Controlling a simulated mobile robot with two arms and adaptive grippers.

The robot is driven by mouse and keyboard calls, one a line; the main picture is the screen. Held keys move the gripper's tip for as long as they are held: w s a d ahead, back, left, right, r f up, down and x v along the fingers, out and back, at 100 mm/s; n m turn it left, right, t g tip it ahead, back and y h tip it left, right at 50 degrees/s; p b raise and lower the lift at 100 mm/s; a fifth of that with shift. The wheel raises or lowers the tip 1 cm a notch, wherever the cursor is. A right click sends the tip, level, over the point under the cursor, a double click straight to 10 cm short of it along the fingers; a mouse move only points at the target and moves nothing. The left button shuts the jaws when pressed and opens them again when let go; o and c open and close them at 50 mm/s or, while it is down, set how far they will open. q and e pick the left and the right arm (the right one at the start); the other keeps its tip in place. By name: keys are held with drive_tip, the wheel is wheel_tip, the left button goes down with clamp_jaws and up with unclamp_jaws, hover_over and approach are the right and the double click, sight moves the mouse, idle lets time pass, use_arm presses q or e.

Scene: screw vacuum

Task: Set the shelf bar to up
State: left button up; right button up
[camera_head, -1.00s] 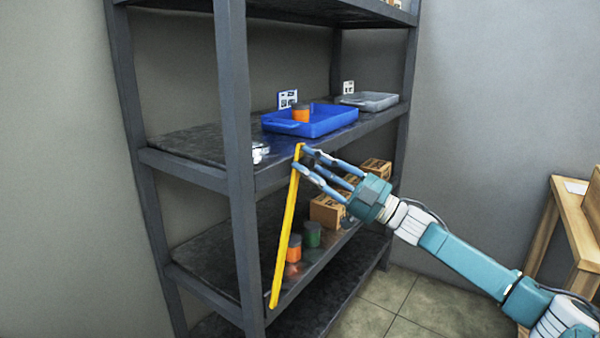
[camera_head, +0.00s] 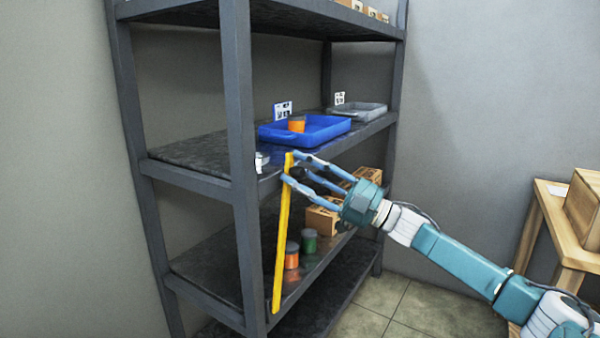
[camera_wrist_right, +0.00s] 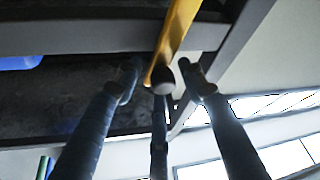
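The yellow shelf bar (camera_head: 281,235) stands close to upright at the front of the metal shelf. Its top end is at the middle board and its lower end near the board below. Its end also shows in the wrist view (camera_wrist_right: 176,40). My right gripper (camera_head: 289,166) is at the bar's top end, with its slim fingers apart around it. In the wrist view the fingertips (camera_wrist_right: 160,80) are spread, with a gap between the left finger and the bar. Whether a finger touches the bar is unclear. My left gripper is out of view.
A blue tray (camera_head: 335,130) with an orange-and-grey jar (camera_head: 297,122) and a grey tray (camera_head: 362,110) are on the middle board. Orange (camera_head: 291,258) and green (camera_head: 309,240) jars stand below with boxes (camera_head: 322,219). A wooden table (camera_head: 548,240) stands right; floor between is clear.

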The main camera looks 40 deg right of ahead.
drive_tip(key=shift+f, duration=0.2)
drive_tip(key=v, duration=1.2)
drive_tip(key=shift+w+r, duration=0.1)
drive_tip(key=shift+r, duration=0.05)
